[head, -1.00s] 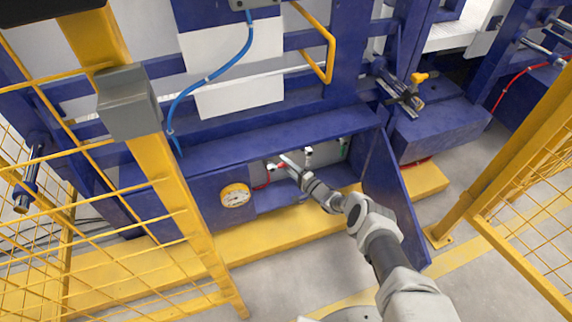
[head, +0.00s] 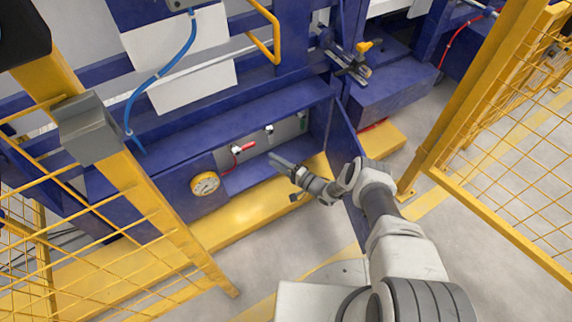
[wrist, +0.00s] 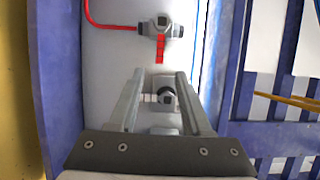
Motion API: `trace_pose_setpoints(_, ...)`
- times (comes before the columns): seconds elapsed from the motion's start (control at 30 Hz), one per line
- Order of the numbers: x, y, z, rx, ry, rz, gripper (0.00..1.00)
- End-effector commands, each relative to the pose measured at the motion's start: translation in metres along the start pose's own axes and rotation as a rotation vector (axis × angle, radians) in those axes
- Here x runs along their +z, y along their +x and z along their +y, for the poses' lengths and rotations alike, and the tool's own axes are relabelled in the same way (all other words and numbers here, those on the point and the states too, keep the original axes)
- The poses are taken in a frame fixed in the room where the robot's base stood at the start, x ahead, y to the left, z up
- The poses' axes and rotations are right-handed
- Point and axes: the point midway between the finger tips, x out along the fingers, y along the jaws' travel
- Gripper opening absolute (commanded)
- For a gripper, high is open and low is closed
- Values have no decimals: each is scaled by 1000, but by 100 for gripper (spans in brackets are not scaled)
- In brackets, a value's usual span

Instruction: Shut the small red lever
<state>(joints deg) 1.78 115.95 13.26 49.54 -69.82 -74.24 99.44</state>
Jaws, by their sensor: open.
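The small red lever (head: 247,146) sits on a valve in the recess of the blue machine, with a red hose running from the valve. In the wrist view the lever (wrist: 160,48) points from its grey valve (wrist: 162,26) toward a second valve (wrist: 165,98). My gripper (head: 273,158) is open and empty, apart from the lever, to its lower right in the head view. In the wrist view the red lever shows just beyond the gripper's fingertips (wrist: 160,75). The second valve shows between the fingers.
A yellow-rimmed gauge (head: 205,184) is left of the recess. A blue side plate (head: 343,150) stands on the recess's right. Yellow mesh fences (head: 515,165) stand at both sides. A yellow step (head: 250,208) runs along the machine's foot, with grey floor before it.

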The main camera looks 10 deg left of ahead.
Motion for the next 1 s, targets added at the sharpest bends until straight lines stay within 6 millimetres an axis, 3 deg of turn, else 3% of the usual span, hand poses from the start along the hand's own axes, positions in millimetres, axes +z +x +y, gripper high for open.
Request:
trace_pose_setpoints(0.1, 0, -24, -1, 1, 1, 2, 49)
trace_pose_setpoints(0.3, 0, -45, 0, 1, 1, 1, 49)
trace_pose_setpoints(1.0, 0, -48, 1, 0, 0, 0, 49)
